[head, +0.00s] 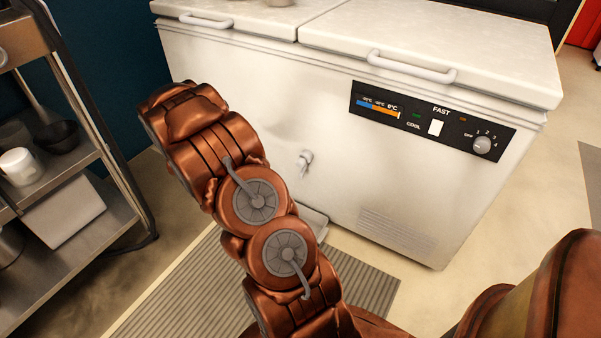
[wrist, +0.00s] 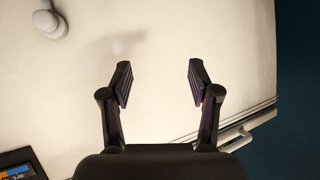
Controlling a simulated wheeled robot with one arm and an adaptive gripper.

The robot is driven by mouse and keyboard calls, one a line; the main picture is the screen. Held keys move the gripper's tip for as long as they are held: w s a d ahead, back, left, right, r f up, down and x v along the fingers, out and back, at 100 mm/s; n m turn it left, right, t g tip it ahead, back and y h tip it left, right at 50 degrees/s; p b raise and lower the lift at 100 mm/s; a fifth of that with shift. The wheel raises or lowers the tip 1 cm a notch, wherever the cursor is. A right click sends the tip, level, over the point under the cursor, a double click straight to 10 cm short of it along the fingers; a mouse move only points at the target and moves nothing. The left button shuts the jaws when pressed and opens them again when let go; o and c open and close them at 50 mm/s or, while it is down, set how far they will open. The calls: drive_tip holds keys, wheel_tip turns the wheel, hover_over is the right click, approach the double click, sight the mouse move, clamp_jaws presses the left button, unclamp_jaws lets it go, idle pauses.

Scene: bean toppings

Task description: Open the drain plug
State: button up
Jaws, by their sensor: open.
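The drain plug (head: 305,160) is a small pale knob on the white front of the chest freezer (head: 270,120), low and left of the control panel. In the wrist view the plug (wrist: 50,22) is at the top left corner, a round grey-white piece with a stem, partly cut by the frame edge. My gripper (wrist: 160,82) is open and empty, its two dark fingers apart in front of the bare freezer wall. The plug lies off to the left of and above the fingers in that view, not between them. In the head view my arm hides the gripper.
The freezer's control panel (head: 432,120) and lid handles (head: 411,68) are above the plug. A pale tray (head: 316,222) on the floor is partly behind my arm. A metal shelf rack (head: 70,215) stands left. A striped mat (head: 180,295) covers the floor in front.

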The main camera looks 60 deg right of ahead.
drive_tip(key=s+d+f+m+g+h+b, duration=0.2)
drive_tip(key=s+d+f+h+b, duration=0.2)
drive_tip(key=s+d+f, duration=0.4)
drive_tip(key=m+g+h+b, duration=0.1)
drive_tip(key=g+h+b, duration=0.2)
drive_tip(key=b, duration=0.1)
approach(299, 164)
drive_tip(key=d, duration=0.4)
drive_tip(key=shift+w+d+f+b, duration=0.15)
drive_tip(key=shift+d+b, duration=0.55)
drive_tip(key=shift+d, duration=1.5)
drive_tip(key=shift+w+d+b, duration=0.15)
drive_tip(key=shift+d+b, duration=0.25)
drive_tip(key=shift+d, duration=1)
clamp_jaws()
